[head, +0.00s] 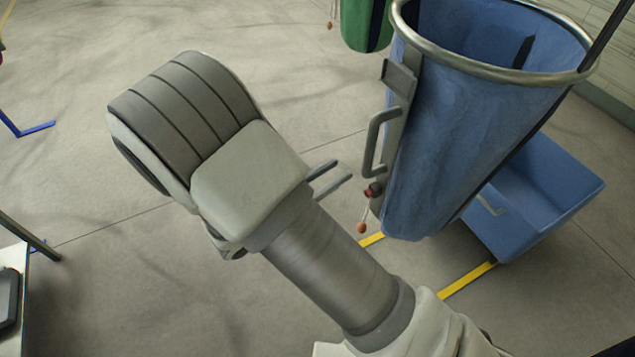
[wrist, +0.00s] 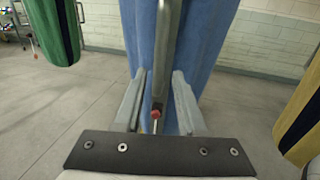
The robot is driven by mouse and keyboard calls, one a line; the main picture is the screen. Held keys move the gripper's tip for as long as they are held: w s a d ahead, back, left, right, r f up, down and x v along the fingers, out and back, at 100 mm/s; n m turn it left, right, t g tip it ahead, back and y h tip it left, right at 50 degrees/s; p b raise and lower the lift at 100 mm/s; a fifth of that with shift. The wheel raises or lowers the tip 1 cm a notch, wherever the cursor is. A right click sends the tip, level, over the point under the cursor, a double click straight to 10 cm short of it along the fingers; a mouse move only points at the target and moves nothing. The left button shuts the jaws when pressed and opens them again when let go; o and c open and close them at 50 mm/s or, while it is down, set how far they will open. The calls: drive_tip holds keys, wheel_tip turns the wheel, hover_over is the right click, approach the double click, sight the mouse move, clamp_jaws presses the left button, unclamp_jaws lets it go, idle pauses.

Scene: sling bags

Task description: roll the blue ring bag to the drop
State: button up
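The blue ring bag (head: 455,140) hangs upright from a round metal ring (head: 497,73) at the upper right of the head view. A grey upright handle (head: 371,150) stands out from its left side, with a red knob (head: 374,189) below. My gripper (head: 336,175) is just left of the handle, apart from it and pointing at it. In the wrist view the fingers (wrist: 160,80) are spread, with nothing held. The grey handle (wrist: 163,60) lines up between them, before the blue cloth (wrist: 205,45). The bag's foot is partly hidden.
A green bag (head: 366,22) hangs beyond. A yellow bag (wrist: 300,115) is at right in the wrist view. A blue floor corner mark (head: 32,130) lies left, with open floor between.

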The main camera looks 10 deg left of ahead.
drive_tip(key=v, duration=0.4)
idle(1.2)
drive_tip(key=s+d+r+m+g+y, duration=0.1)
drive_tip(key=s+d+r+m+g, duration=0.1)
drive_tip(key=d+r+m+g, duration=0.35)
drive_tip(key=s+d+r+m+g+y, duration=0.2)
drive_tip(key=d+m+g, duration=0.55)
drive_tip(key=d, duration=0.35)
drive_tip(key=s+d+r+m+t+y, duration=0.4)
drive_tip(key=s+r+m+y, duration=0.3)
drive_tip(key=m, duration=0.7)
drive_tip(key=shift+s+d+r+t+y, duration=0.25)
drive_tip(key=shift+r+t+y, duration=0.45)
drive_tip(key=shift+r+y, duration=0.7)
